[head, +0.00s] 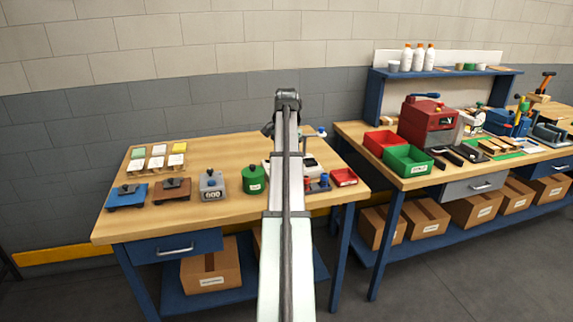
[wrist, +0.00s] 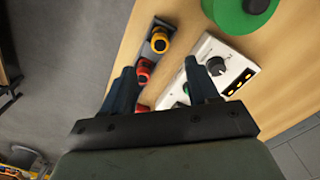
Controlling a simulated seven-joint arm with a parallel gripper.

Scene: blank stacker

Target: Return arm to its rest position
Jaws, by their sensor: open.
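My arm (head: 287,200) stretches up the middle of the head view, over the left wooden workbench (head: 215,148). Its jaws cannot be made out there. In the wrist view my gripper (wrist: 164,82) is open, with its two dark fingers apart and nothing seen held between them. Below it are a white control box (wrist: 232,72) with a knob and a dark strip (wrist: 147,49) bearing a yellow knob (wrist: 159,42) and red knobs. The right finger overlaps the white box in the picture. Whether it touches cannot be told.
A green round canister (head: 253,181), grey device (head: 212,184), brown block (head: 172,189) and blue block (head: 126,197) line the bench front. The right workbench (head: 410,181) holds red and green bins. The bench's middle back is clear.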

